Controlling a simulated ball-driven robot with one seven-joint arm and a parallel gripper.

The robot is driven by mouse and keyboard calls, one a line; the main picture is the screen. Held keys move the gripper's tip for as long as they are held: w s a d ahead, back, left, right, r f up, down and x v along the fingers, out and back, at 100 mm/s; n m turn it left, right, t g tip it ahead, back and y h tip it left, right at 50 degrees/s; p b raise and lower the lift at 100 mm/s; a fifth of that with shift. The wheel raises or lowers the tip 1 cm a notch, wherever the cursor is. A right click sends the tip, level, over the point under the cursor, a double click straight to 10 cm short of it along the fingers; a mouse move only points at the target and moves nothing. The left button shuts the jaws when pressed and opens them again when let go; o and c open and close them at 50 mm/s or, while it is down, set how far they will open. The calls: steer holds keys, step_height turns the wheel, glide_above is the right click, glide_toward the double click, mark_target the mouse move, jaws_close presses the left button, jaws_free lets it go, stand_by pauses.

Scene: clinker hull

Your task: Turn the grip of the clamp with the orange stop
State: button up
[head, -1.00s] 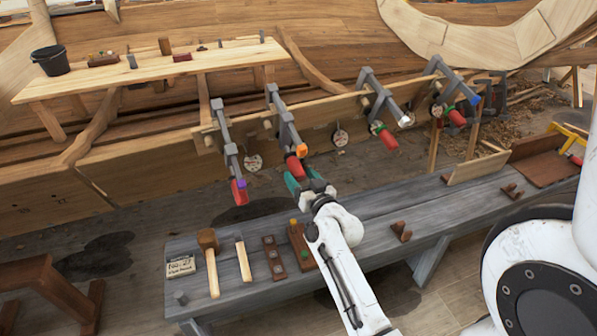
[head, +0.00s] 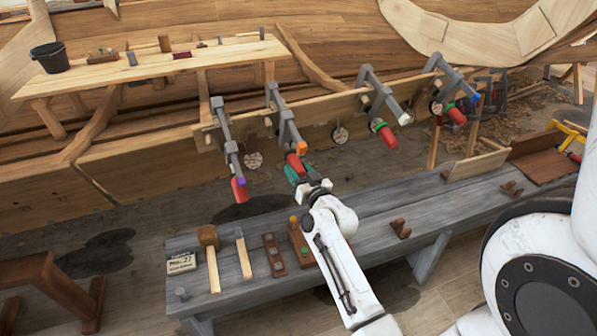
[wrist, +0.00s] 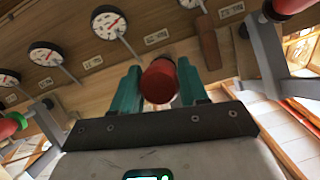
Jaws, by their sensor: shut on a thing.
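The clamp with the orange stop (head: 301,147) hangs on the plank's edge, second from the left in the head view. Its red grip (head: 293,160) points down toward my gripper (head: 297,174). In the wrist view the red grip (wrist: 159,82) stands end-on between the two teal fingers of my gripper (wrist: 160,88). The fingers are shut on the grip. The far part of this clamp is hidden behind the grip and fingers in the wrist view.
Other clamps with a purple stop (head: 241,181), a white stop (head: 405,118) and a blue stop (head: 475,98) hang on the same plank (head: 335,105). Below is a grey bench (head: 370,222) with a mallet (head: 211,262). Round dials (wrist: 108,22) line the hull.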

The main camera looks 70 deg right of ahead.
steer(key=shift+c, duration=0.6)
steer(key=shift+f, duration=0.1)
steer(key=shift+f+b, duration=0.15)
steer(key=shift+b, duration=0.7)
steer(key=shift+f+m+t+b, duration=0.1)
steer(key=shift+m+t+b, duration=0.2)
steer(key=shift+b, duration=0.35)
steer(key=m+y+b, duration=0.1)
steer(key=b, duration=0.3)
steer(key=shift+t, duration=0.3)
steer(key=m+t+y+b, duration=0.1)
steer(key=b, duration=0.2)
steer(key=shift+m, duration=0.3)
steer(key=m+t+b, duration=0.1)
steer(key=m+b, duration=0.1)
steer(key=b, duration=0.1)
steer(key=shift+r+y, duration=0.2)
steer(key=shift+y, duration=0.1)
steer(key=shift+r+t+b, duration=0.1)
steer(key=shift+t+b, duration=0.2)
steer(key=shift+b, duration=0.05)
